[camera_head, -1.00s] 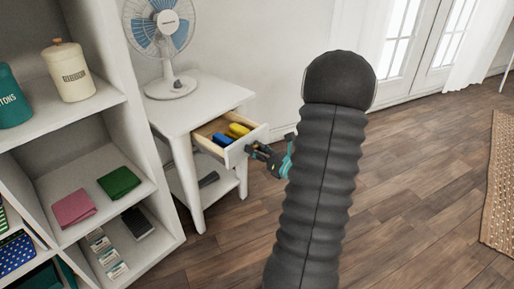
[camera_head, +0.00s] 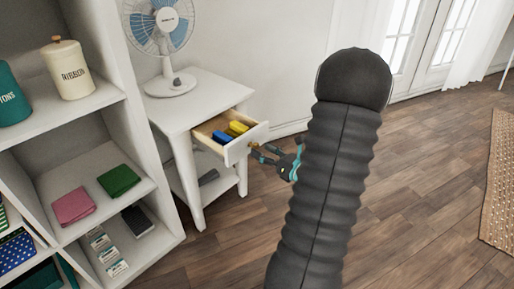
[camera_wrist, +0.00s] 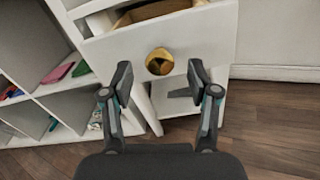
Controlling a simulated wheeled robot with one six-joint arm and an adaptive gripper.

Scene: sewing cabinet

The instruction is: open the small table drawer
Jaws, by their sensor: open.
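The small white table (camera_head: 190,110) stands beside the shelf unit. Its drawer (camera_head: 240,148) is pulled out, with blue and yellow items (camera_head: 232,131) inside. In the wrist view the white drawer front (camera_wrist: 210,45) carries a round brass knob (camera_wrist: 159,61). My gripper (camera_wrist: 160,76) is open, its fingers on either side of and a little short of the knob, with a gap to each side. In the head view my gripper (camera_head: 262,154) is just right of the drawer front, partly hidden by my arm.
A fan (camera_head: 165,45) stands on the table top. The white shelf unit (camera_head: 160,190) at the left holds a ribbon canister (camera_head: 72,75) and folded pink (camera_head: 73,206) and green cloths (camera_head: 118,181). Wooden floor (camera_head: 225,240) is clear in front of the table.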

